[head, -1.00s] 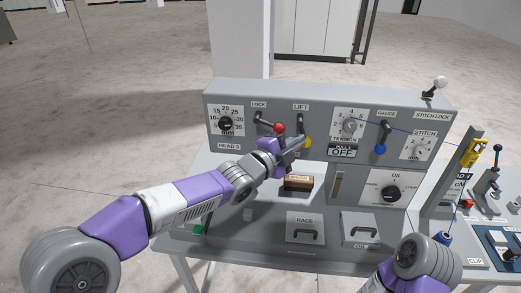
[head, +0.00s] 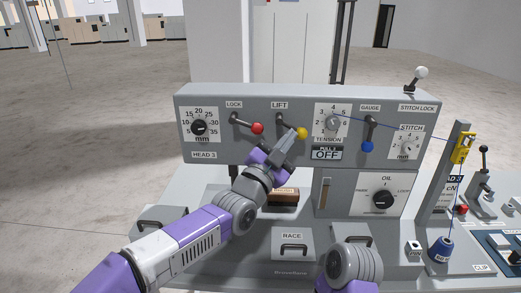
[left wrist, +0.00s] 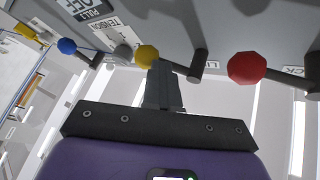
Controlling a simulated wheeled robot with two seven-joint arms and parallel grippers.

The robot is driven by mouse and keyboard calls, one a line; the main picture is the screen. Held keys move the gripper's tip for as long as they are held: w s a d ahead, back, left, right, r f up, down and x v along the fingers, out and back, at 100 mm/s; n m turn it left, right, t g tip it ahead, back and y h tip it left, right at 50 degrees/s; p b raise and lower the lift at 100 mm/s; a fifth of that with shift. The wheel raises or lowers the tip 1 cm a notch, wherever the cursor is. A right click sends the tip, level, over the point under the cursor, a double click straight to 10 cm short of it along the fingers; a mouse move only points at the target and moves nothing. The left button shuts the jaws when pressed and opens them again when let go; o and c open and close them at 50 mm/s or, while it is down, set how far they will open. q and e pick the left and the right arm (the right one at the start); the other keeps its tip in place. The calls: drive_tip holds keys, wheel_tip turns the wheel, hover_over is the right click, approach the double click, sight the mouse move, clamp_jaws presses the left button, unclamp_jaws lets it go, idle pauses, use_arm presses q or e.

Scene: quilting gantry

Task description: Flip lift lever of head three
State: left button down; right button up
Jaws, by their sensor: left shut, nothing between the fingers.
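The head three panel (head: 222,155) is a grey box labelled HEAD 3. Its lift lever is a dark arm with a yellow knob (head: 302,133), below the LIFT label. The lever slants down to the right. My left gripper (head: 290,141) is shut and empty, its tips right at the yellow knob from below left. In the left wrist view the shut fingers (left wrist: 163,84) end beside the yellow knob (left wrist: 146,55); I cannot tell whether they touch it. Part of my right arm shows at the bottom, but its gripper is out of view.
The lock lever's red knob (head: 257,128) is close on the left. The tension dial (head: 333,123) and the gauge lever's blue knob (head: 367,146) are on the right. A brown block (head: 284,198) lies below. A blue thread spool (head: 440,249) stands at right.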

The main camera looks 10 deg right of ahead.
use_arm(q)
drive_tip(key=b+v, duration=0.4)
drive_tip(key=v, duration=1)
drive_tip(key=shift+s+d, duration=0.15)
drive_tip(key=shift+d, duration=0.05)
